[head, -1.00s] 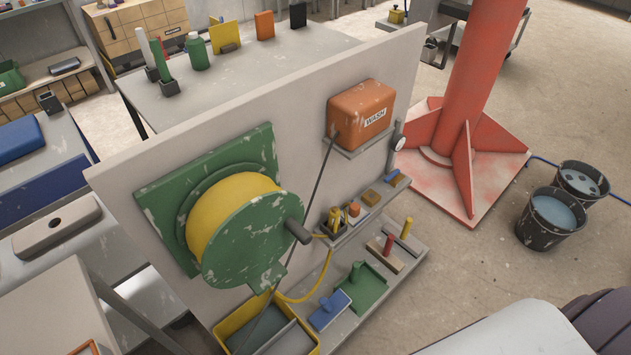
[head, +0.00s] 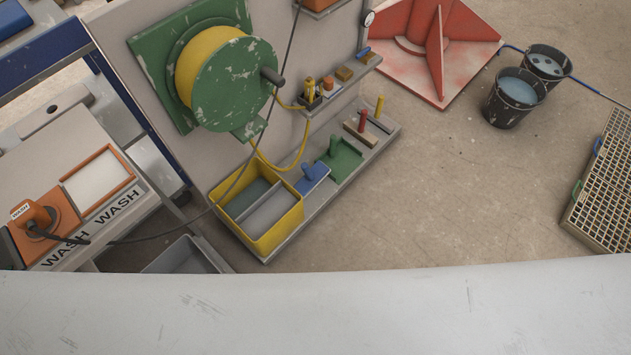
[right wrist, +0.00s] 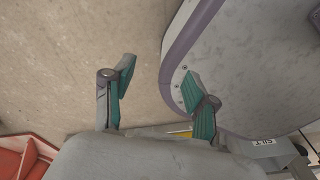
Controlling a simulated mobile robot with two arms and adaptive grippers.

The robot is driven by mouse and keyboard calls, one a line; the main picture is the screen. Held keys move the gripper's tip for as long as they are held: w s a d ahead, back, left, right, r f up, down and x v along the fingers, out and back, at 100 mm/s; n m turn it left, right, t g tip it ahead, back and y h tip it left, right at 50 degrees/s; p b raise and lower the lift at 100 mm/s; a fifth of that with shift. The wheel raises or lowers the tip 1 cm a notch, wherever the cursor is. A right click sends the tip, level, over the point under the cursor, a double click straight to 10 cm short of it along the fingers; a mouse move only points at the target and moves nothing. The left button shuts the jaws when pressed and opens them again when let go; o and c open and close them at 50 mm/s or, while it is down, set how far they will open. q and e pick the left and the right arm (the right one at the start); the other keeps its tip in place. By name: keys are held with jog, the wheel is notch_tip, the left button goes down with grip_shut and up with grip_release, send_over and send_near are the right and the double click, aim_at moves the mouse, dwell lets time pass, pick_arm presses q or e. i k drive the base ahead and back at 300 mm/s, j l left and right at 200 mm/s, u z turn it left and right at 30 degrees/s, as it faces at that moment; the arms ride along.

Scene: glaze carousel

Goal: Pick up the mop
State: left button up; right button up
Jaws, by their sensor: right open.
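I cannot make out a mop in either view. In the head view, a yellow two-part bin (head: 284,228) stands on the low grey ledge below the hose reel. Beside it are a blue block tool (head: 312,178), a green tool (head: 345,160) and a red-handled tool (head: 361,122). My right gripper (right wrist: 158,70) shows in the right wrist view with its two teal-padded fingers apart and nothing between them, above bare floor. My left gripper is not in view.
A green and yellow hose reel (head: 222,80) is on the grey panel. Two dark buckets (head: 510,105) (head: 546,65) stand by the red column base (head: 425,45). A grate (head: 605,190) lies at right. A wash bench (head: 130,205) is at left. The floor between is clear.

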aim_at(308, 173)
jog(key=i+l+u, duration=0.15)
jog(key=l, duration=0.2)
jog(key=i+l+u, duration=0.2)
jog(key=l, duration=0.2)
jog(key=l+u, duration=0.15)
jog(key=l, duration=0.2)
jog(key=l+u, duration=0.15)
jog(key=l, duration=0.25)
jog(key=i, duration=0.05)
